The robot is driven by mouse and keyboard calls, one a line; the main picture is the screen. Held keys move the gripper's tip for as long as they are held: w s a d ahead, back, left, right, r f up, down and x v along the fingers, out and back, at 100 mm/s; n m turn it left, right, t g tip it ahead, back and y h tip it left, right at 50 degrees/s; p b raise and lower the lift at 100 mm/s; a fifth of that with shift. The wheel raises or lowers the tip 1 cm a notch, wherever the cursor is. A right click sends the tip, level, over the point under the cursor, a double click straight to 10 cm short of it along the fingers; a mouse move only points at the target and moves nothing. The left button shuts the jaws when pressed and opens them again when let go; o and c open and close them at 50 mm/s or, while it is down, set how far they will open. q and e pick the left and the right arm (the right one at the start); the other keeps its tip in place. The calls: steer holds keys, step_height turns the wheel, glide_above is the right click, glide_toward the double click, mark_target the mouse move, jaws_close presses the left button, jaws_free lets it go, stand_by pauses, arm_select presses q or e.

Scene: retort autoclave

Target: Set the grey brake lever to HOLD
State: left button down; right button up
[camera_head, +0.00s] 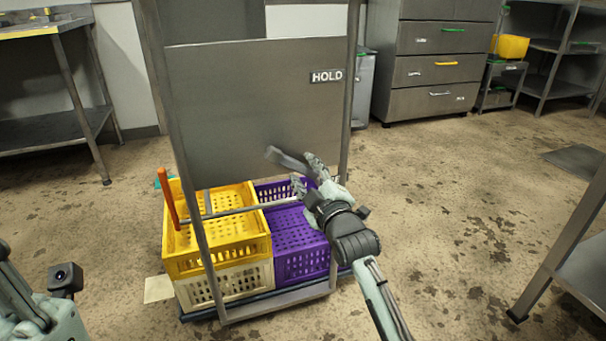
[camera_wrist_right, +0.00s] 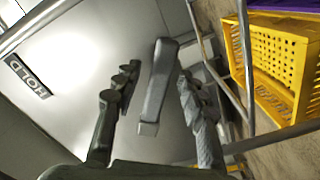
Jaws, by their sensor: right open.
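The grey brake lever (camera_head: 287,158) is a short bar in front of the cart's grey panel, slanting down to the right in the head view. In the right wrist view the lever (camera_wrist_right: 157,85) stands nearly upright in the picture, between the two fingers. My right gripper (camera_head: 309,173) is open at the lever's right end; whether a finger touches it I cannot tell. Its fingers (camera_wrist_right: 157,74) show a gap on both sides of the lever. The HOLD label (camera_head: 326,76) is on the panel's upper right, above the lever; it also shows in the wrist view (camera_wrist_right: 27,78). My left gripper is not visible.
Below the panel, the cart carries a yellow crate (camera_head: 219,255) on a cream one (camera_head: 230,282), and a purple crate (camera_head: 302,264). An orange upright handle (camera_head: 168,198) stands at left. Cart posts (camera_head: 349,90) flank the panel. A metal table (camera_head: 585,272) stands at right; floor between is clear.

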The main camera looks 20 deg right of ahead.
steer(key=shift+w, duration=0.5)
steer(key=shift+c, duration=0.4)
jaws_close()
